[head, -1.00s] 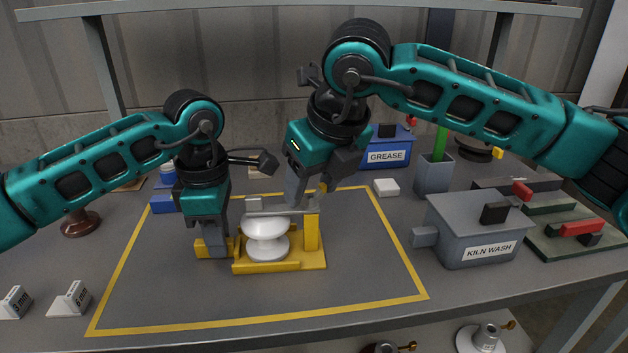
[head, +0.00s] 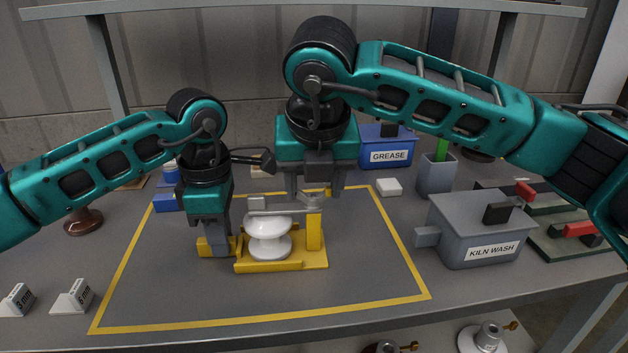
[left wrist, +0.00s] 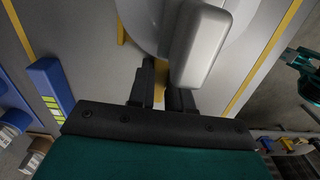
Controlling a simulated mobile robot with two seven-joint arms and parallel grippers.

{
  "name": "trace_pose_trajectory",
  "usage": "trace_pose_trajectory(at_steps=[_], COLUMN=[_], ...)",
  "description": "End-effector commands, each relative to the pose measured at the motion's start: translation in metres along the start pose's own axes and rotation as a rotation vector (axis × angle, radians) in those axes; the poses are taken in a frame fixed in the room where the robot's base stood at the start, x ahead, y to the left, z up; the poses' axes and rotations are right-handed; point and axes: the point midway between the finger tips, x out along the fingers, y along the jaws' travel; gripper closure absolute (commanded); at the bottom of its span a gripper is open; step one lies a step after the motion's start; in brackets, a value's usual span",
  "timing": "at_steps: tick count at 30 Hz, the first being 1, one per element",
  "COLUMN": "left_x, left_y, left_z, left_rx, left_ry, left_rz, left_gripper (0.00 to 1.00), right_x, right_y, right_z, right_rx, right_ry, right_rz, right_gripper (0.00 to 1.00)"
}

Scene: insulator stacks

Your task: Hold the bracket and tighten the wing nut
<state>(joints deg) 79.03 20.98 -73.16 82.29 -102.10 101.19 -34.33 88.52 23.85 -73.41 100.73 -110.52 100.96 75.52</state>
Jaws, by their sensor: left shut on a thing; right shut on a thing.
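The yellow bracket (head: 314,233) stands inside the yellow outline on the table. A white spool-shaped insulator (head: 268,240) sits on its base, under a grey clamp bar (head: 284,206). My left gripper (head: 217,243) is low at the bracket's left end, shut on its yellow tab. In the left wrist view, its fingers (left wrist: 166,93) show below the pale insulator (left wrist: 147,20) and the grey bar end (left wrist: 201,45). My right gripper (head: 316,190) points down over the bracket's post, shut on the wing nut, which is mostly hidden by the fingers.
A grey KILN WASH box (head: 470,232) stands right of the outline. A blue GREASE box (head: 387,150), a small white block (head: 389,187) and a grey holder (head: 435,175) are behind. Two white wedges (head: 72,298) lie front left. The outlined area's front is clear.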

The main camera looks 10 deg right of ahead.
Motion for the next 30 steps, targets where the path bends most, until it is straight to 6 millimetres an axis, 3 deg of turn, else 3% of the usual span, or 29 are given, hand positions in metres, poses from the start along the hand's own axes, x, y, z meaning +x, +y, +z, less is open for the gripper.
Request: trace_pose_trajectory(at_steps=[10, 11, 18, 30], left_x=[-0.0014, -0.0014, -0.0015, -0.0015], left_y=[0.0000, 0.0000, 0.0001, 0.0001], left_z=[0.0013, 0.0013, 0.0011, 0.0011], left_rx=[0.003, 0.003, 0.003, 0.003], left_ry=[-0.004, -0.004, -0.004, -0.003], left_rz=[0.002, 0.002, 0.002, 0.003], left_gripper=[1.00, 1.00, 1.00, 1.00], right_x=[0.0001, 0.0001, 0.0000, -0.0003], right_y=[0.0006, 0.0006, 0.0004, 0.0007], right_z=[-0.0003, -0.0003, -0.0002, 0.0001], right_rx=[0.001, 0.001, 0.000, 0.000], right_ry=[0.000, 0.000, 0.000, -0.001], right_rz=[0.001, 0.001, 0.000, 0.002], right_gripper=[0.76, 0.43, 0.20, 0.19])
